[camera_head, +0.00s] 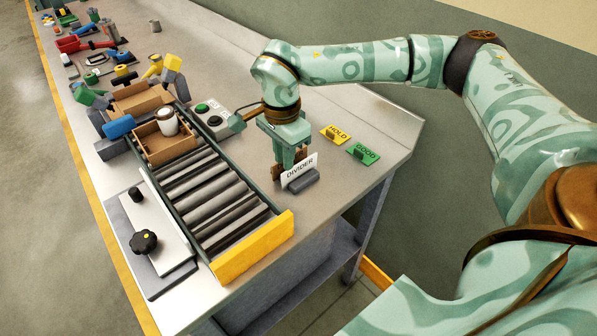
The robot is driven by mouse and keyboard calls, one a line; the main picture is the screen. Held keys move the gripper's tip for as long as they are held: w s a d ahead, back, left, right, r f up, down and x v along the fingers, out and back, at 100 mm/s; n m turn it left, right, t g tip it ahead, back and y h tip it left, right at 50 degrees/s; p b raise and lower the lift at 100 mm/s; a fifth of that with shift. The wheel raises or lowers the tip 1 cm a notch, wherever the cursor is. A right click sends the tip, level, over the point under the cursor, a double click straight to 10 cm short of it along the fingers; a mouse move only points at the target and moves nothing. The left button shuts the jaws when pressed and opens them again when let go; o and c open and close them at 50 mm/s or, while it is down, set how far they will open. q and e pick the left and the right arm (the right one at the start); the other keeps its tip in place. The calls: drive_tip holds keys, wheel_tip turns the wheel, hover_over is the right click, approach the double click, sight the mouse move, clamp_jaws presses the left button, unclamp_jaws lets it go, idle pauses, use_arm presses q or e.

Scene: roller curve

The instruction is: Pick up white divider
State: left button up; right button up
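The white divider (301,171), a card lettered DIVIDER, stands upright in a dark grey holder (303,183) on the table, right of the roller conveyor. My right gripper (286,168) points down directly at the divider, its fingers just behind the card in the picture. A brown piece shows by the fingertips. The card hides part of the fingertips, so I cannot tell whether they are open or shut, or touch it. My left gripper is not in view.
A roller conveyor (212,192) with a yellow end stop (252,247) lies left of the divider. A wooden box (167,148) holding a white cup sits on it. Yellow HOLD (336,134) and green GOOD (363,153) tags lie to the right. The table's right edge is near.

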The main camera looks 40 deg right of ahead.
sight(289, 172)
drive_tip(key=f, duration=0.1)
drive_tip(key=f+b, duration=0.1)
drive_tip(key=f, duration=0.3)
drive_tip(key=shift+s+d+f+b, duration=0.15)
drive_tip(key=shift+d+b, duration=0.15)
drive_tip(key=shift+d, duration=0.1)
clamp_jaws()
